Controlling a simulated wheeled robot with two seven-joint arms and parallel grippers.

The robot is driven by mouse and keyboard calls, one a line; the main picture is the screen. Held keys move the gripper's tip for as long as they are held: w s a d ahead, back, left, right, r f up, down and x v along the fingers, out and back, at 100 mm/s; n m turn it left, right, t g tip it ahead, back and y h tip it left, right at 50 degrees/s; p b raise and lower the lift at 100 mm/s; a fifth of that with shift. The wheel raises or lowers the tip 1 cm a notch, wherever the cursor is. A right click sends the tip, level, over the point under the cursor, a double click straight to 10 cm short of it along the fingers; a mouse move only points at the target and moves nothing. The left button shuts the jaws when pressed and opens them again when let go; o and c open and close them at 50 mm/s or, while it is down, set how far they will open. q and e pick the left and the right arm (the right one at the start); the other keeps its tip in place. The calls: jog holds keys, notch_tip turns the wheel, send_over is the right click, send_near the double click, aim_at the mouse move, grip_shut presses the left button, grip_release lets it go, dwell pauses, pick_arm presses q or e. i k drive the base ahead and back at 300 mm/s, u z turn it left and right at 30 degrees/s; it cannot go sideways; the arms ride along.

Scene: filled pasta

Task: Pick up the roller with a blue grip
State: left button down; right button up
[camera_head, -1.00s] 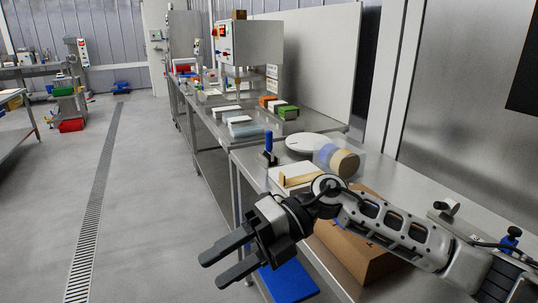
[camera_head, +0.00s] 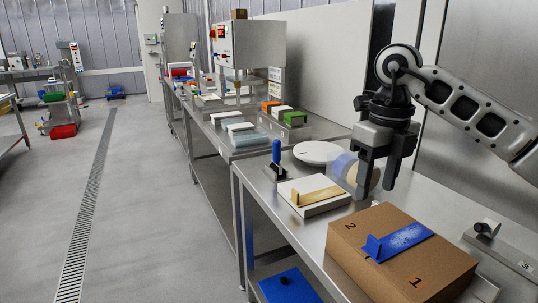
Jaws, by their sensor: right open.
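An upright blue grip (camera_head: 276,152) on a dark and metallic base (camera_head: 275,173) stands at the left edge of the near steel table. It looks like the blue-gripped roller, but its lower part is too small to make out a wheel. My right gripper (camera_head: 377,187) hangs fingers-down over the table, to the right of the grip and clear of it. Its two fingers are apart with nothing between them. They partly hide a round tan and blue item (camera_head: 345,168) behind them. My left gripper is not in view.
A cardboard box (camera_head: 415,275) with a blue strip (camera_head: 400,240) on top fills the table's front. A white block (camera_head: 312,207) with a tan bar and a white disc (camera_head: 318,152) lie near the grip. A metal fixture (camera_head: 487,230) is at right.

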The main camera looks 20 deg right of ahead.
aim_at(275, 165)
jog(key=i, duration=1.6)
